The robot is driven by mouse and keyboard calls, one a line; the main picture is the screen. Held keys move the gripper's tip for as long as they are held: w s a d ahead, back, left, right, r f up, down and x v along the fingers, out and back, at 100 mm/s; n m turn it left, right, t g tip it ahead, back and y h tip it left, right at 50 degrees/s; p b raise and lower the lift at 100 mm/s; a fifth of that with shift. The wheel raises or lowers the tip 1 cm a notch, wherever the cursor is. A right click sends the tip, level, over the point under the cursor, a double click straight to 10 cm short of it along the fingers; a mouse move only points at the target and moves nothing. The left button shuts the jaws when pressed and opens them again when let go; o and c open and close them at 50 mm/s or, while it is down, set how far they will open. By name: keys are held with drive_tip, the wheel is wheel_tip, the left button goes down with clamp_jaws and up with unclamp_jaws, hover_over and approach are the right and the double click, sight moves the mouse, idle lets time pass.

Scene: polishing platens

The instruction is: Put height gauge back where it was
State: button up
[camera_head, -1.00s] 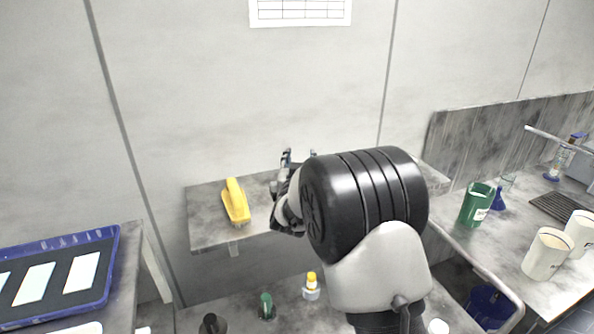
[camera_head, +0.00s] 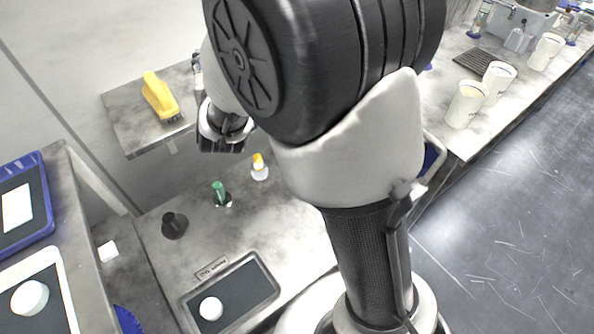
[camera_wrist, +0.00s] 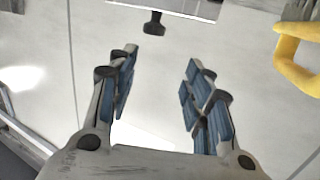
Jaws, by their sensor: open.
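My gripper (camera_wrist: 158,88) is open and empty in the wrist view, its blue-padded fingers spread apart.
A yellow-handled brush (camera_head: 160,97) stands on the shelf. Below are a yellow-capped bottle (camera_head: 260,168), a green-capped bottle (camera_head: 220,195), a dark cup (camera_head: 174,226) and a framed dark mat (camera_head: 246,288) with a white puck. White cups (camera_head: 466,104) stand on the right bench.

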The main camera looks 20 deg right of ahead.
drive_tip(key=s+d+f+n+g+y, duration=0.1)
drive_tip(key=s+g, duration=0.5)
drive_tip(key=s, duration=1.3)
drive_tip(key=s+d+f+n+g+y, duration=0.1)
drive_tip(key=s+g, duration=0.5)
drive_tip(key=s, duration=1.4)
drive_tip(key=shift+d+f+n+y, duration=0.4)
drive_tip(key=shift+d+f+y, duration=0.15)
drive_tip(key=shift+d+y, duration=0.1)
drive_tip(key=shift+s+f, duration=0.1)
wheel_tip(320, 180, down, 3)
drive_tip(key=b, duration=0.3)
drive_tip(key=shift+f+b, duration=0.2)
drive_tip(key=shift+b, duration=0.1)
